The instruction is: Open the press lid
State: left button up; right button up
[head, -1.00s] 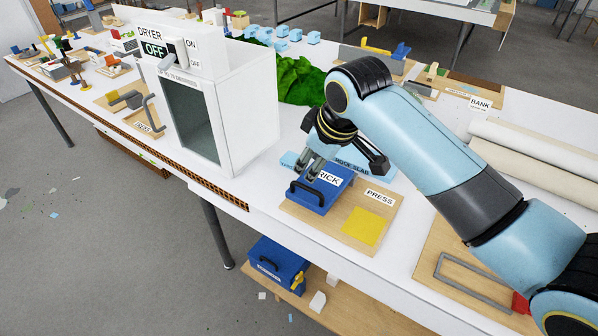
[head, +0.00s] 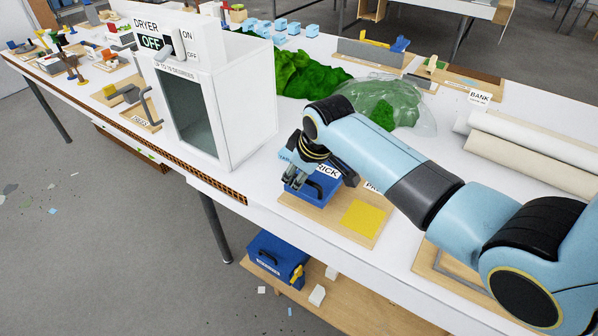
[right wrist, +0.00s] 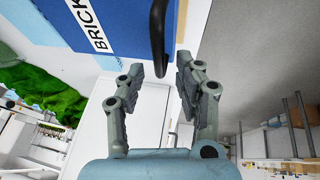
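The press is a blue box with a lid labelled BRICK (head: 323,187), on a wooden board (head: 293,203) with a yellow square beside it. The lid looks down. In the right wrist view the blue surface (right wrist: 125,38) carries a black bar handle (right wrist: 158,40). My right gripper (head: 294,184) is over the front left end of the press and partly hides the handle. In the right wrist view my right gripper (right wrist: 160,72) is open, with the handle's near end between or just ahead of its fingertips. I cannot tell whether they touch. My left gripper is out of view.
A white dryer (head: 252,105) reading OFF stands left of the press. Green terrain (head: 305,72) and a clear dome (head: 410,105) lie behind my arm. Rolled sheets (head: 525,145) lie at the right. A blue toolbox (head: 280,262) sits on the lower shelf.

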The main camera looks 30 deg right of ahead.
grip_shut()
jog(key=shift+w, duration=0.1)
dwell(0.3)
